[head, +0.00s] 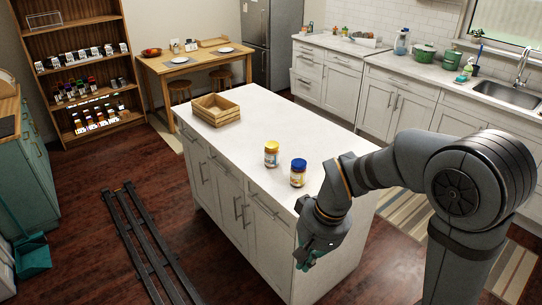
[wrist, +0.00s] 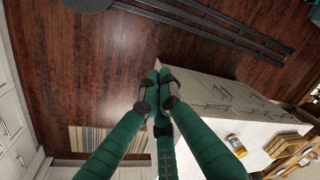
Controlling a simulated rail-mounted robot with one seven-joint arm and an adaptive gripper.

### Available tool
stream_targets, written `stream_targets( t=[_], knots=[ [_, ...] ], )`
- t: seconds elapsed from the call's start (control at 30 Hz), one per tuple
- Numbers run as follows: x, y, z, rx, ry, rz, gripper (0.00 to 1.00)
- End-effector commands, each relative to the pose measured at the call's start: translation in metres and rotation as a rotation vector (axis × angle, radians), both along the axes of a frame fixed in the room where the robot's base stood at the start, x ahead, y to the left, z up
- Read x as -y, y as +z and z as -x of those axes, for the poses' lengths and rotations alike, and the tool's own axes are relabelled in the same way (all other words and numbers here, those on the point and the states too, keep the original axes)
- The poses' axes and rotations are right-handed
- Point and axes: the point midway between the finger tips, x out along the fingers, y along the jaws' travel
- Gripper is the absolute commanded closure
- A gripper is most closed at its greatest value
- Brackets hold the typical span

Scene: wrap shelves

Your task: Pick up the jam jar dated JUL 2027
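Two jars stand upright on the white island counter in the head view. One has a yellow lid (head: 271,154) and the other, nearer my arm, has a blue lid (head: 298,173). Their printed dates are too small to read. In the wrist view a jar with an orange-yellow lid (wrist: 236,146) shows right of my fingers. My gripper (head: 313,256) hangs beside the island's near end, below the counter top and apart from both jars. Its green fingers (wrist: 158,100) converge in the wrist view with nothing seen between them; how far they are parted is unclear.
The island counter (head: 257,112) is mostly clear, with a wooden crate (head: 216,109) at its far left end. A shelf (head: 78,60) with several rows of jars stands back left. Dark rails (head: 145,243) lie on the floor left of the island.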

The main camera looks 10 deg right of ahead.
Motion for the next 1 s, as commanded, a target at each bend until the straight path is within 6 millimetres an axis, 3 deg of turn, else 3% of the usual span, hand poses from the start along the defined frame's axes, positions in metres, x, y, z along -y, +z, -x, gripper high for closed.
stream_targets(
  t=[0.23, 1.0],
  knots=[
    [0.0, 0.0, 0.0, 0.0, 0.0, 0.0, 1.0],
    [0.0, 0.0, 0.0, 0.0, 0.0, 0.0, 0.53]
  ],
)
